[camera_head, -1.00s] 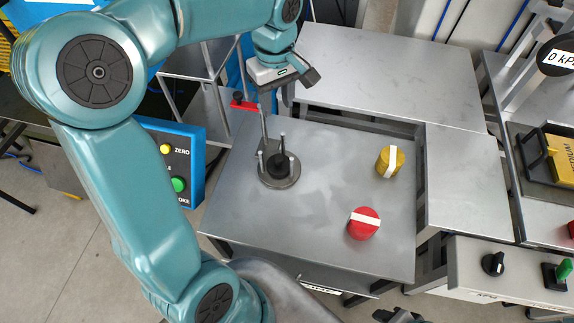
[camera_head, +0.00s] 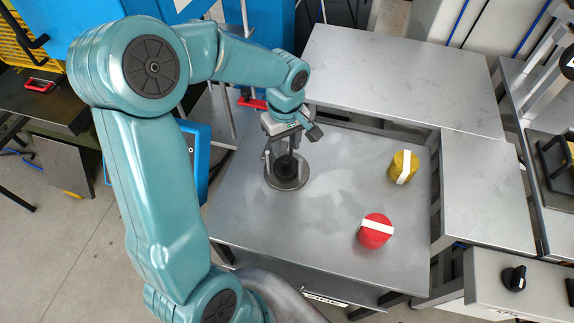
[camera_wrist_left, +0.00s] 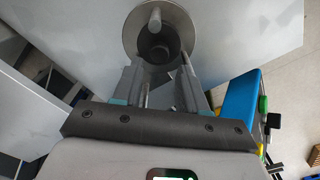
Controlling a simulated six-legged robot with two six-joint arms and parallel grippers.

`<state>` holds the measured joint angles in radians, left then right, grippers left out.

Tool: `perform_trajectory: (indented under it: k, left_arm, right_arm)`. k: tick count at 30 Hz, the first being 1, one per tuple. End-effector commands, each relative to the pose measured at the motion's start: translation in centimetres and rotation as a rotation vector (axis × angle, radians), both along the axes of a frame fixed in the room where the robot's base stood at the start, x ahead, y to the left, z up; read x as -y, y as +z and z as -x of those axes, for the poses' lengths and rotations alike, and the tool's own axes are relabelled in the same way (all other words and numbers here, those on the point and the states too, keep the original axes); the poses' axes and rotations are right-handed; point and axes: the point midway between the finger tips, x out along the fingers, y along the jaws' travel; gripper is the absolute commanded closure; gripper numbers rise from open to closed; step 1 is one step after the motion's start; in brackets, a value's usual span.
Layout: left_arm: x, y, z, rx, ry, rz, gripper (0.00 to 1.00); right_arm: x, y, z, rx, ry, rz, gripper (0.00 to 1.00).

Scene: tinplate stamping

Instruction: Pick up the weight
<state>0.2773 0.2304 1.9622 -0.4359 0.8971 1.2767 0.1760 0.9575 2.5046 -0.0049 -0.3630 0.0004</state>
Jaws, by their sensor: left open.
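A dark cylinder (camera_head: 286,168), which looks like the weight, stands on a round grey metal base (camera_head: 289,186) with upright posts, at the left of the metal table. The left wrist view shows the dark cylinder (camera_wrist_left: 156,49) and a post inside the round base (camera_wrist_left: 131,30). My left gripper (camera_head: 281,153) is open at the base, pointing down. In the wrist view its two fingers (camera_wrist_left: 161,72) are apart, near the cylinder's close side; I cannot tell whether they touch anything. Part of the cylinder is hidden by the gripper. My right gripper is not in view.
A second metal surface (camera_head: 400,80) lies behind.

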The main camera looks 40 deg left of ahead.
Motion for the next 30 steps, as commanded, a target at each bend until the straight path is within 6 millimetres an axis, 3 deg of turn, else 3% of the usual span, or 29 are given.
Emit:
perform_trajectory:
  k: [9, 18, 22, 30]
  left_arm:
    - [0.2, -4.5, -0.2, -0.003, 0.001, 0.001, 0.58]
    - [0.1, -5.1, -0.3, 0.0, 0.001, 0.001, 0.58]
    - [0.1, -5.1, -0.3, 0.0, 0.001, 0.0, 1.0]
    - [0.1, -5.0, -0.3, 0.002, 0.001, 0.0, 1.0]
  right_arm:
    - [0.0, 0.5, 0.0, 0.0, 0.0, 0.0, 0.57]
    - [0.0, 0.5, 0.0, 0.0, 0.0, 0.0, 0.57]
    - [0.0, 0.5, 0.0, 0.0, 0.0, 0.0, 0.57]
    - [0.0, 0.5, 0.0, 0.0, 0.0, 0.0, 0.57]
